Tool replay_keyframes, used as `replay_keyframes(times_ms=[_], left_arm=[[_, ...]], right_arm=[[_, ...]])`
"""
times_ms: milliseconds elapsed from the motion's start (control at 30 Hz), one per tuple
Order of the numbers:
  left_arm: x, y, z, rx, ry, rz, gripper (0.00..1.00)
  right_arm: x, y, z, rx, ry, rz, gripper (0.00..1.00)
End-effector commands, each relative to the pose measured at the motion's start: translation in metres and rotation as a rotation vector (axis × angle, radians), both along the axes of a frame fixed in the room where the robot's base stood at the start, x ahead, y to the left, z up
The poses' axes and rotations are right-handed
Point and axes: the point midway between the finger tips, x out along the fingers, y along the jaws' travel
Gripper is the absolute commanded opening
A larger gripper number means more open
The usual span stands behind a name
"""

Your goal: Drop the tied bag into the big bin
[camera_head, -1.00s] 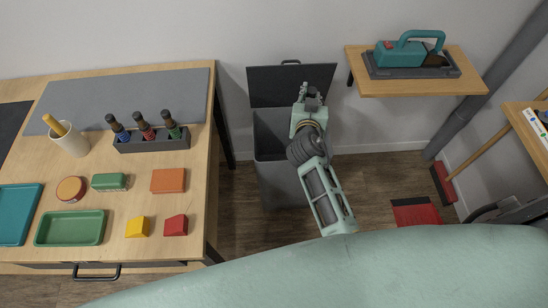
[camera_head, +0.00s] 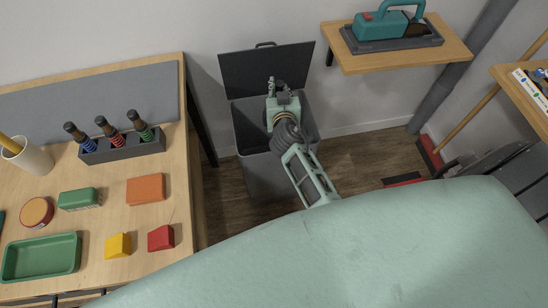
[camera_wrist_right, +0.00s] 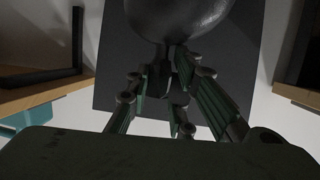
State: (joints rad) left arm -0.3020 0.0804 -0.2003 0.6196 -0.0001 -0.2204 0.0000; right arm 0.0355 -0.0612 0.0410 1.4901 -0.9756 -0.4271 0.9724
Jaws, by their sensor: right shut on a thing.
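The big bin (camera_head: 262,178) is a tall dark grey box on the floor between the counter and the wall shelf. Its lid (camera_head: 240,75) stands open against the wall. My right gripper (camera_head: 271,84) is above the bin opening, in front of the lid. In the right wrist view my right gripper (camera_wrist_right: 178,60) is shut on the neck of the tied bag (camera_wrist_right: 180,14), a dark, shiny, rounded bag cut off by the top edge. I cannot make out the bag in the head view. My left gripper does not show.
The wooden counter (camera_head: 100,215) at left holds a bottle rack (camera_head: 122,146), a green tray (camera_head: 42,257) and colored blocks. A wall shelf (camera_head: 400,58) with a teal tool case (camera_head: 385,22) is at right.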

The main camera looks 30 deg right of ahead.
Motion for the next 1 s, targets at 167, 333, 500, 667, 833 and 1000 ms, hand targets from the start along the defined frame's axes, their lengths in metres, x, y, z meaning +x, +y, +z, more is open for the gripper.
replay_keyframes(times_ms=[167, 333, 500, 667, 833, 1000], left_arm=[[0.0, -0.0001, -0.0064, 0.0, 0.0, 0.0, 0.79], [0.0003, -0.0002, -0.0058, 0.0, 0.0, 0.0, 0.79], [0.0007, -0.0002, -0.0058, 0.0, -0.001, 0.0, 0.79], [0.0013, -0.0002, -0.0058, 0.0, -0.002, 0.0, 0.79], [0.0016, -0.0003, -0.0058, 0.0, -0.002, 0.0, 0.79], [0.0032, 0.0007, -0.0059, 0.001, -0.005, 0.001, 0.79]], right_arm=[[0.0009, 0.0001, -0.0061, 0.0, -0.004, 0.001, 0.0], [0.001, 0.0001, -0.0056, 0.0, -0.004, 0.001, 0.0], [0.0009, 0.0002, -0.0056, 0.0, -0.003, 0.001, 0.28], [0.0005, 0.0001, -0.0062, 0.0, -0.002, 0.0, 0.42], [0.0003, 0.0001, -0.007, 0.001, -0.002, -0.001, 0.43], [-0.0025, 0.001, -0.0084, 0.002, 0.003, -0.001, 0.43]])
